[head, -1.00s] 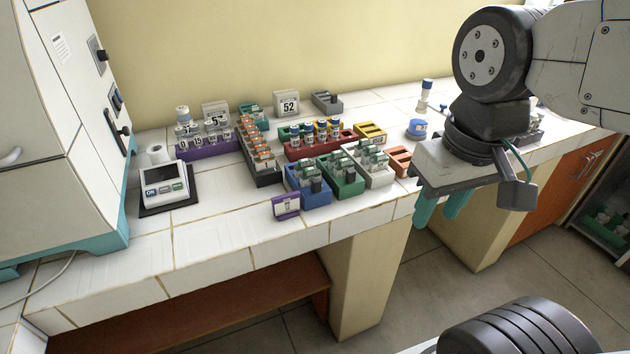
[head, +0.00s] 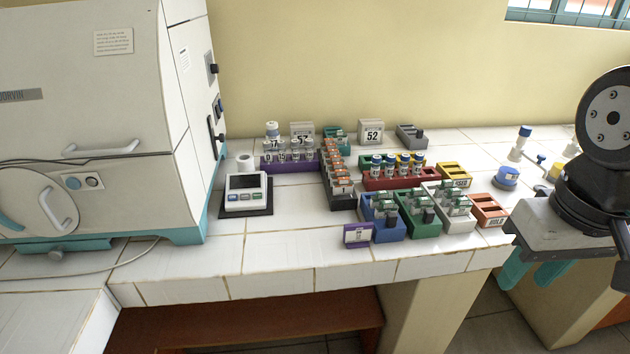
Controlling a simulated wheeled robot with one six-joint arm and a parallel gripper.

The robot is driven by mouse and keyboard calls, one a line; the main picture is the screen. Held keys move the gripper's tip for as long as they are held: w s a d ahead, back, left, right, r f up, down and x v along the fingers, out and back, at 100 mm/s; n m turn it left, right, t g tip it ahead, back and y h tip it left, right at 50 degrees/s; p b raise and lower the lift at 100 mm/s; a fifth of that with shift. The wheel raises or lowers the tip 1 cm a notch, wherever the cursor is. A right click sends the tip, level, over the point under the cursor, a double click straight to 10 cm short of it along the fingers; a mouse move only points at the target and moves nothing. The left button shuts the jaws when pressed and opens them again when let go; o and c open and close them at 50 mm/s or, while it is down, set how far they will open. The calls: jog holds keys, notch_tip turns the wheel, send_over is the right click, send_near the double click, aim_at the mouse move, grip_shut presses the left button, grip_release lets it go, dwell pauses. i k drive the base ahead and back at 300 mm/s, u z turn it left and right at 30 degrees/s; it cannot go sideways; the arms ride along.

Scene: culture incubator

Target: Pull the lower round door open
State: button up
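The round door (head: 28,185) is a pale disc low on the front of the white incubator (head: 80,100), at the left edge of the head view. It looks closed, and its left part is cut off by the frame. A white curved handle (head: 63,212) shows on it, with part of a teal shape further left. My gripper (head: 528,278) is at the far right, in front of the bench edge and far from the door. Its two teal fingers point down, apart, with nothing between them.
A white bench (head: 280,255) runs between incubator and gripper. A small display device (head: 245,192) and several coloured vial racks (head: 405,182) stand on it. A cable (head: 110,268) lies in front of the incubator. A straight handle (head: 100,150) sits above the round door.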

aim_at(33, 202)
jog(key=u, duration=0.45)
jog(key=i, duration=0.75)
jog(key=u, duration=2.1)
